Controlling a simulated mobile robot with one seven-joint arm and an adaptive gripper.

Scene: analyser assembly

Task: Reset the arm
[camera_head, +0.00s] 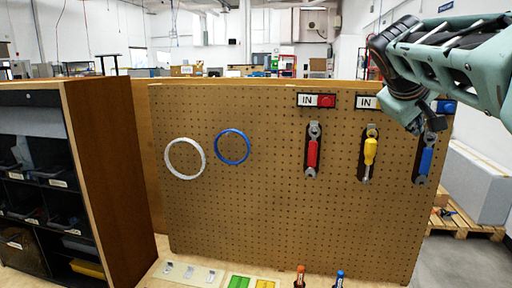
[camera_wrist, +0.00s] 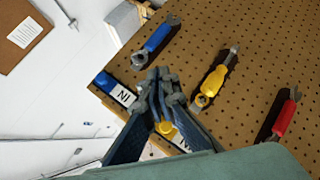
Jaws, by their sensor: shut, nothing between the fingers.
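My gripper (camera_wrist: 158,76) is shut, its two fingers meeting at the tips with nothing between them. It is in front of the upper right of the pegboard (camera_head: 250,210). In the wrist view its fingers partly cover a yellow-marked IN label (camera_wrist: 166,130). A blue-handled tool (camera_head: 425,162), a yellow-handled tool (camera_head: 370,152) and a red-handled tool (camera_head: 312,153) hang on the board, apart from the gripper. In the head view my arm comes in from the upper right and hides part of the labels there.
A white ring (camera_head: 170,164) and a blue ring (camera_head: 219,150) hang on the board's left. A wooden cabinet (camera_head: 110,165) with bins stands at left. Green and yellow items (camera_head: 240,282) sit on the bench below. A pallet (camera_head: 465,226) with a grey box is at right.

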